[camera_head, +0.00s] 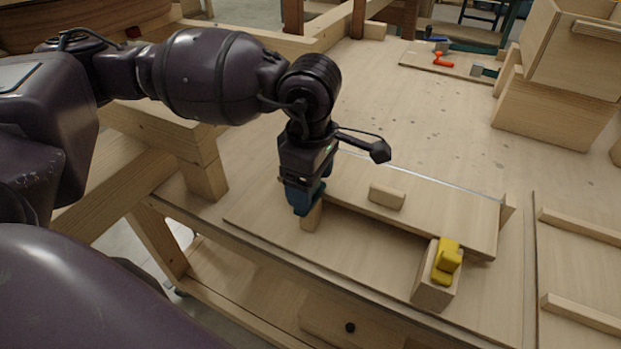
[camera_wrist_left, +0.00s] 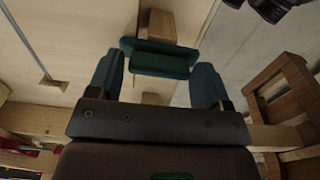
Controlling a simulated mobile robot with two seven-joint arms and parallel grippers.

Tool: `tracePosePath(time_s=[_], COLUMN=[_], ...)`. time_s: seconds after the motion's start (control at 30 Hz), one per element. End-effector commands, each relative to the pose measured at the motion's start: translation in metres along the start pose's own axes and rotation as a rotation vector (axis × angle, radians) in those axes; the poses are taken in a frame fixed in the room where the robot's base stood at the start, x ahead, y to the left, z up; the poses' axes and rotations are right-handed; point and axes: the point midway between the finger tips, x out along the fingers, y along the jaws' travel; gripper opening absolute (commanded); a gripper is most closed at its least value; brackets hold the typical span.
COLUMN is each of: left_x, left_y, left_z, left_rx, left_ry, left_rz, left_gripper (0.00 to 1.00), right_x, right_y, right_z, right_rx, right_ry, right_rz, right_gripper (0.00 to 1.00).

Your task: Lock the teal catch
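The teal catch (camera_wrist_left: 160,60) shows in the left wrist view as a flat bar between two small wooden blocks. My left gripper (camera_wrist_left: 160,72) is open, with one finger on each side of the catch; I cannot tell whether they touch it. In the head view my left gripper (camera_head: 306,205) points down at a wooden post (camera_head: 312,217) at the near left end of a flat wooden board (camera_head: 430,213). There it hides most of the catch. My right gripper is not in view.
A yellow catch (camera_head: 447,262) sits on a wooden block (camera_head: 433,285) at the board's right end. A small wooden handle (camera_head: 387,196) stands on the board. A plywood box (camera_head: 555,105) stands at the back right.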

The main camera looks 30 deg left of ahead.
Motion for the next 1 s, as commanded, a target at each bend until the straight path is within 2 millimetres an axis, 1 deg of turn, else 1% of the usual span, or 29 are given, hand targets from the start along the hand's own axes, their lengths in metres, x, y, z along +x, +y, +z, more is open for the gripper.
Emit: tracePosePath(time_s=[0.03, 0.1, 0.37, 0.47, 0.57, 0.8, 1.0], left_x=[0.000, 0.000, -0.001, -0.006, -0.017, -0.061, -0.092], left_y=[0.000, 0.000, 0.000, 0.000, 0.001, 0.001, 0.000], left_z=[0.000, 0.000, 0.000, 0.000, 0.000, 0.000, 0.000], left_rx=[0.000, 0.001, 0.002, 0.001, 0.001, 0.002, 0.001], left_ry=[0.000, 0.000, 0.000, 0.000, 0.001, 0.000, 0.000], left_rz=[0.000, 0.000, 0.000, 0.001, 0.003, 0.005, 0.003], left_gripper=[0.81, 0.89, 0.89, 0.89, 0.89, 0.89, 0.89], right_x=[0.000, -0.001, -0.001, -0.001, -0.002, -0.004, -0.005], right_y=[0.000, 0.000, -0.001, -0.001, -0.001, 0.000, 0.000], right_z=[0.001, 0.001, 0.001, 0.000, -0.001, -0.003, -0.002], right_rx=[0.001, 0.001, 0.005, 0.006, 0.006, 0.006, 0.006], right_ry=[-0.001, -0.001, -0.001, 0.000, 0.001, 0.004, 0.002], right_rz=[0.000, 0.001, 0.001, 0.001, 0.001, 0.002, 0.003], right_gripper=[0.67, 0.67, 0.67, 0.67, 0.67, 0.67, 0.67])
